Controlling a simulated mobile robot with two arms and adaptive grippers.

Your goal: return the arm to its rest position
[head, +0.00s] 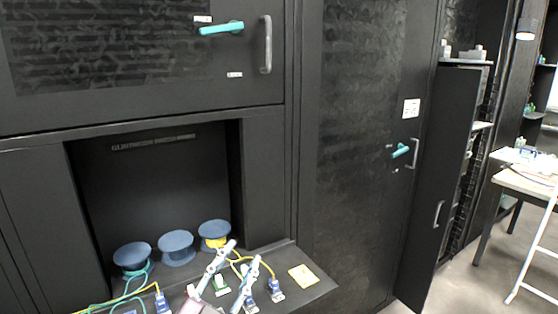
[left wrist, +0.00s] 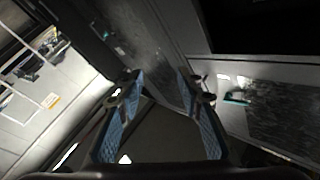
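My left gripper (head: 244,252) is at the bottom middle of the head view, in front of the shelf of a dark cabinet. Its two fingers are apart, with nothing seen between them. In the left wrist view the gripper (left wrist: 158,80) also shows two blue-padded fingers spread with an empty gap. My right gripper is in neither view.
Blue spools (head: 176,248) with green and yellow cable stand in the cabinet recess. Blue connectors (head: 276,291) and a yellow card (head: 303,275) lie on the shelf (head: 318,289). A tall door (head: 365,150) is at centre; a white table (head: 524,184) stands far right beyond open floor.

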